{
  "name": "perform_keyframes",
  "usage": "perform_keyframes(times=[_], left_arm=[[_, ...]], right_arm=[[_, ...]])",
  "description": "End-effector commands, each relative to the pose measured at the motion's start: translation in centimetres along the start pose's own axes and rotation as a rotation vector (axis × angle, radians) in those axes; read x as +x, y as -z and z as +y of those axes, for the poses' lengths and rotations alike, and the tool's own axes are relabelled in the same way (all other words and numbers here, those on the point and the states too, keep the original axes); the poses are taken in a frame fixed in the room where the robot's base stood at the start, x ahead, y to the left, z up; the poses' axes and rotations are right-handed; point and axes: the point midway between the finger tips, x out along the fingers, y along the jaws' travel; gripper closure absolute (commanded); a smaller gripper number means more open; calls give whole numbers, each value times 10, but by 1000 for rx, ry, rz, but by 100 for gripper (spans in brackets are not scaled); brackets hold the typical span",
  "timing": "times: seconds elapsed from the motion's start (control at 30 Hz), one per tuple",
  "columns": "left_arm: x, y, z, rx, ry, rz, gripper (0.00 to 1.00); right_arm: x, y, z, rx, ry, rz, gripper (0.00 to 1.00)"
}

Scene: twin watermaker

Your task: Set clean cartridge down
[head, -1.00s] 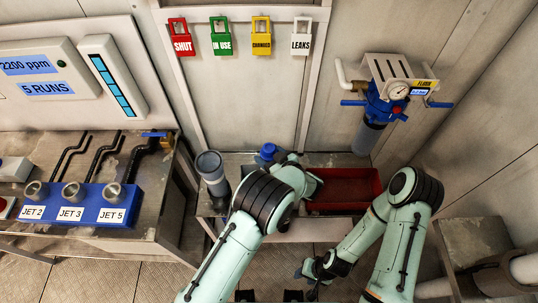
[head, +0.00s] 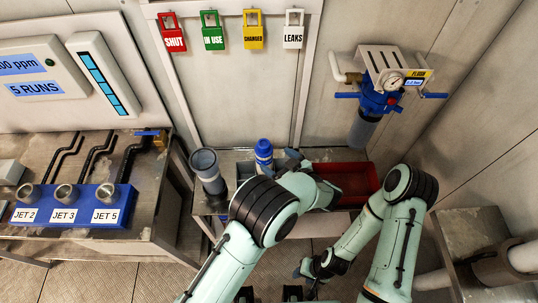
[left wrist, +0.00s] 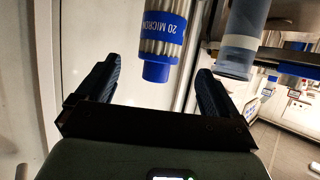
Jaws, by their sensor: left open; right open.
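The clean cartridge (head: 264,153), with a blue cap and blue band, stands upright on the low bench in the head view; its lower part is hidden by my left arm. In the left wrist view, the cartridge (left wrist: 161,40) shows white pleats, a blue band reading "20 MICRON" and a blue end. My left gripper (head: 291,157) is open beside the cartridge. In the left wrist view, its spread fingers (left wrist: 152,85) lie either side of the cartridge's line, with no contact visible. My right gripper (head: 313,268) is open and empty, low in front of the bench.
A grey cylinder (head: 207,172) stands left of the cartridge. A red bin (head: 362,195) is to its right. A blue filter housing with a gauge (head: 388,90) hangs on the wall above. The jet bench (head: 130,235) is at left, and coloured tags (head: 253,32) hang behind.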

Motion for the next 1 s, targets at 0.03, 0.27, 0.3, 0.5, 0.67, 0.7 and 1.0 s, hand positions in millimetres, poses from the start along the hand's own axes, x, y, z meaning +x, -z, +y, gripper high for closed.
perform_keyframes(times=[0.03,0.27,0.3,0.5,0.67,0.7,1.0], left_arm=[[-10,-1,0,0,-2,-1,6],[-35,0,0,0,2,0,6],[-37,0,0,0,2,0,6],[-39,0,0,0,1,0,6],[-39,0,0,0,1,0,6],[-39,0,0,0,1,0,6],[-39,0,0,0,1,0,6]], right_arm=[[2,-1,1,1,0,-2,57],[5,-2,2,1,-1,-3,57],[5,-2,2,1,-1,-3,57],[5,-2,2,1,-1,-3,57],[5,-2,2,1,-1,-3,57],[5,-2,2,1,-1,-3,57],[5,-2,2,1,-1,-3,57]])
